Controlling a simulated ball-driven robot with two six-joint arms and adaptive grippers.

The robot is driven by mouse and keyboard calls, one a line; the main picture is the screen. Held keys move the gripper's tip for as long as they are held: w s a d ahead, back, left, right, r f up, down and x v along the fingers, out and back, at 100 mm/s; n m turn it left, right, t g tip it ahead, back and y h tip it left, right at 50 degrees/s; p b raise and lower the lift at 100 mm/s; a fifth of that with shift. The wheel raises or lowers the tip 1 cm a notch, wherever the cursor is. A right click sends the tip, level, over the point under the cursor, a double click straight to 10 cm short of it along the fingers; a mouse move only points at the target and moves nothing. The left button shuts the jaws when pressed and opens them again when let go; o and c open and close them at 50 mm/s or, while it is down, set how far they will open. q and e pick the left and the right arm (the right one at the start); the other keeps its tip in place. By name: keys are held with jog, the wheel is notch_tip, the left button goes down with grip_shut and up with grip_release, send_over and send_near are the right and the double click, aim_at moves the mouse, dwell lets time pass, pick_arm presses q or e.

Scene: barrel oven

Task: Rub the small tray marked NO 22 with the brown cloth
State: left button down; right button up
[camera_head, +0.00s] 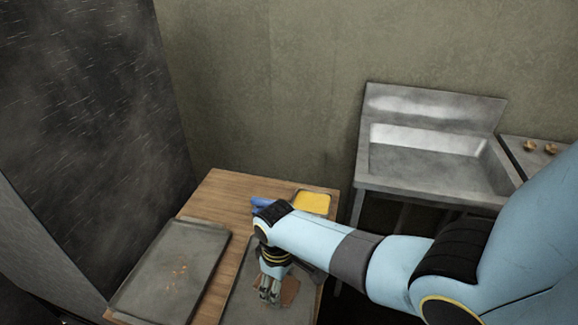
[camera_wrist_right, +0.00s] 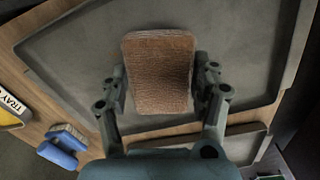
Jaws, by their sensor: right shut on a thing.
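My right gripper (camera_head: 269,294) is shut on the brown cloth (camera_head: 290,290), a rust-brown rectangular pad. In the right wrist view the cloth (camera_wrist_right: 158,65) sits between both fingers of the gripper (camera_wrist_right: 158,88). It is over a grey metal tray (camera_wrist_right: 80,55), which also shows in the head view (camera_head: 238,304); I cannot tell whether the cloth touches it. Another grey tray edge (camera_wrist_right: 235,142) shows low in the wrist view. I can read no NO 22 mark, so I cannot tell which tray bears it. My left gripper is not in view.
Another grey tray (camera_head: 165,278) with orange-brown crumbs lies left on the wooden table (camera_head: 228,190). A yellow tray (camera_head: 313,202) and a blue object (camera_wrist_right: 62,146) are near the back. A metal sink (camera_head: 430,165) stands beyond, right.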

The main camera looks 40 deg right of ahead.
aim_at(295, 279)
jog(key=shift+w+a+f+b, duration=0.15)
jog(key=shift+w+a+b, duration=0.25)
jog(key=shift+w+a, duration=0.4)
jog(key=shift+w+a+f+b, duration=0.1)
jog(key=shift+w+a+b, duration=0.35)
jog(key=shift+w, duration=0.5)
jog(key=shift+w+a+f+b, duration=0.15)
jog(key=shift+w+a+b, duration=0.8)
jog(key=shift+w, duration=0.4)
jog(key=shift+w+d+f+b, duration=0.15)
jog(key=shift+w+d+b, duration=0.15)
jog(key=shift+w+d, duration=0.35)
jog(key=shift+s+d+r+p, duration=0.2)
jog(key=shift+s+d+p, duration=0.15)
jog(key=shift+s+p, duration=0.2)
jog(key=shift+s+d+p, duration=0.75)
jog(key=shift+s+p, duration=0.15)
jog(key=shift+s+d+f+p, duration=0.1)
jog(key=shift+s+d+p, duration=0.45)
jog(key=shift+s, duration=0.3)
jog(key=shift+s+d+f+p, duration=0.1)
jog(key=shift+s+d+p, duration=0.45)
jog(key=shift+s, duration=0.25)
jog(key=shift+s+d, duration=0.25)
jog(key=shift+s, duration=0.15)
jog(key=shift+s+d+p, duration=0.7)
jog(key=shift+s+d, duration=0.15)
jog(key=shift+s, duration=0.2)
